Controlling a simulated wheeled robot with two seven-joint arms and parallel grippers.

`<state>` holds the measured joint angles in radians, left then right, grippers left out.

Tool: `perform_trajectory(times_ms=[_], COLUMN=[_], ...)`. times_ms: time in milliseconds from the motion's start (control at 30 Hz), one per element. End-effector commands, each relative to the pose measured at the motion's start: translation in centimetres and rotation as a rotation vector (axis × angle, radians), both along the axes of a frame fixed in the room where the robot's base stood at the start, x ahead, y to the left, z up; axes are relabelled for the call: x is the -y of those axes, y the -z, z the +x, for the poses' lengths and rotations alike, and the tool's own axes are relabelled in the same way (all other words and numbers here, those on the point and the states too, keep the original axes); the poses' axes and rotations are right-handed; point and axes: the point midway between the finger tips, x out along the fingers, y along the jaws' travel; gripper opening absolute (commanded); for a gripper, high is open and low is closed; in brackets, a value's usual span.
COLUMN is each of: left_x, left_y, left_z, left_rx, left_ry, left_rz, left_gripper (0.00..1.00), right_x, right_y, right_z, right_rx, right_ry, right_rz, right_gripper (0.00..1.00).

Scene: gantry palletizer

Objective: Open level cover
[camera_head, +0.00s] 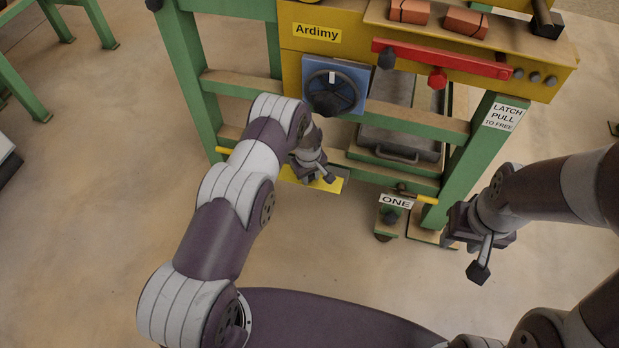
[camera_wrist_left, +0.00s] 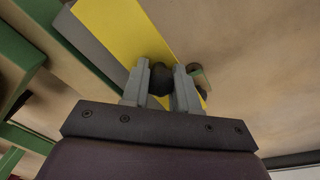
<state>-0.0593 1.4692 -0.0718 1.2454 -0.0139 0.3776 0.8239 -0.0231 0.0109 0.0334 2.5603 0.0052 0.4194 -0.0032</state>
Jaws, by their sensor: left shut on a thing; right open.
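A yellow plate (camera_head: 292,177), which looks like the level cover, sits low on the front of the green frame. It also shows in the left wrist view (camera_wrist_left: 128,28). My left gripper (camera_head: 326,178) is at this plate with its fingers closed on a round dark knob (camera_wrist_left: 161,79) that stands against the yellow surface. The fingers press the knob from both sides. In the head view the knob is hidden by my gripper. My right gripper (camera_head: 479,264) is open and empty, to the right of the frame's right leg.
The green frame (camera_head: 184,85) carries a yellow panel with a dark handwheel (camera_head: 331,91) and a red bar (camera_head: 440,58). A grey tray (camera_head: 400,140) with a handle sits behind the frame's rails.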

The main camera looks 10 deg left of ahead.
Motion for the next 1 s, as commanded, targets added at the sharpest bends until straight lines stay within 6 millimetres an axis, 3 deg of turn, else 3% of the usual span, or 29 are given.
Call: perform_trajectory(times_ms=[567, 600, 633, 1000], left_x=[0.06, 0.06, 0.06, 0.02], left_y=[-0.25, -0.26, -0.25, -0.42], left_z=[0.12, 0.12, 0.12, 0.03], left_rx=[-0.024, -0.023, -0.023, -0.009], left_ry=[0.001, 0.001, 0.001, 0.0], left_rz=[0.0, -0.001, -0.001, -0.001], left_gripper=[0.0, 0.42, 0.52, 0.54], right_x=[0.0, 0.0, 0.0, 0.0], right_y=[0.5, 0.5, 0.5, -0.18], right_z=[0.02, 0.02, 0.02, 0.02], right_rx=[0.001, 0.001, 0.001, 0.001], right_ry=[0.0, 0.0, 0.0, 0.0], right_rz=[0.0, 0.0, 0.0, 0.0], right_gripper=[0.43, 0.43, 0.43, 0.43])
